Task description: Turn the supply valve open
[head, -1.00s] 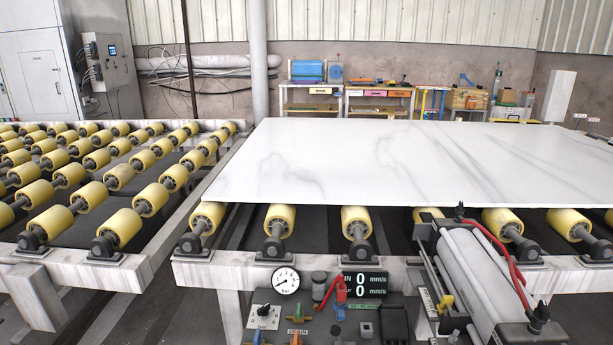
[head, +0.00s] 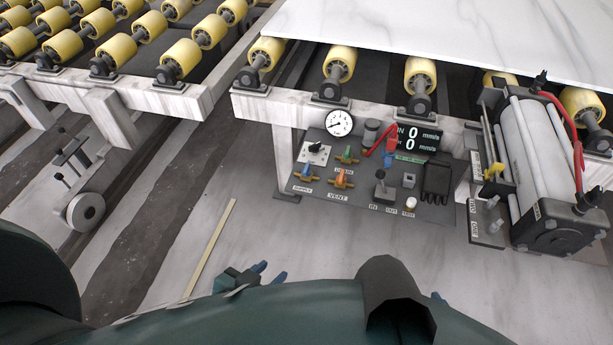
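The supply valve (head: 306,173) is the small brass valve with a blue handle at the lower left of the grey control panel (head: 432,212), above a SUPPLY label. Its blue handle points up, across the brass body. My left gripper (head: 270,271) shows its blue fingertips apart, with nothing between them. It is low in the picture, below and left of the panel, clear of the valve. Of my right gripper (head: 438,297), only a blue tip shows at the bottom. My dark green body hides the rest.
An orange-handled vent valve (head: 341,178) sits close right of the supply valve. A green-handled valve (head: 347,156) and a black knob (head: 316,149) are above. A pressure gauge (head: 339,123) and zero-reading display (head: 418,138) top the panel. A cylinder unit (head: 545,170) stands right.

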